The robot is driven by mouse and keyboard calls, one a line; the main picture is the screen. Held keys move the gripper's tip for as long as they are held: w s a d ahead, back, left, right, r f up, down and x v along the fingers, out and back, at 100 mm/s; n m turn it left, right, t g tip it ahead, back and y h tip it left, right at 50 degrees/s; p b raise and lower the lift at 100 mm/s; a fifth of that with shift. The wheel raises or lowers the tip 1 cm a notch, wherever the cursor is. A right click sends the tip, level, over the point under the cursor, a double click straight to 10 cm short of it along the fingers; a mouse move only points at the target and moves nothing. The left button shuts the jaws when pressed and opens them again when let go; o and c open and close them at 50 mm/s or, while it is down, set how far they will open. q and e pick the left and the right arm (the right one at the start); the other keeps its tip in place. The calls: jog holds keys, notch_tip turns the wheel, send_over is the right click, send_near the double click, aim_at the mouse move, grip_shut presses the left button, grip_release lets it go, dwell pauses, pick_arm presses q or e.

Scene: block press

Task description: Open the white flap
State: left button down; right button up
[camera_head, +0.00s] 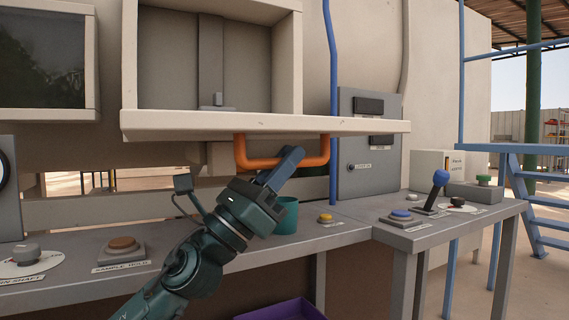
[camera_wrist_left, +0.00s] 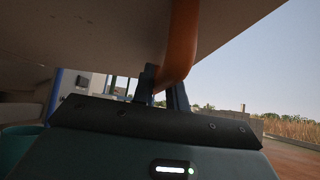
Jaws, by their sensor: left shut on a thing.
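The white flap (camera_head: 200,121) sticks out level from the front of a pale recess in the head view. An orange handle (camera_head: 265,163) hangs from its underside. My left gripper (camera_head: 291,158) reaches up from below and is shut on the right part of the handle. In the left wrist view the fingers (camera_wrist_left: 163,85) close around the orange bar (camera_wrist_left: 182,45), with the underside of the flap (camera_wrist_left: 90,35) above them. The exact contact on the bar is partly hidden by the fingers. My right gripper is out of view.
A teal cup (camera_head: 287,215) stands on the grey bench (camera_head: 70,287) just below the gripper. Several buttons and a blue-knobbed lever (camera_head: 440,178) are on the bench. A grey box (camera_head: 365,180) and a blue pipe (camera_head: 333,60) stand right of the handle. A purple bin (camera_head: 285,312) is below.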

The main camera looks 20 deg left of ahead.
pick_arm(q)
jog(key=c, duration=1.4)
grip_release()
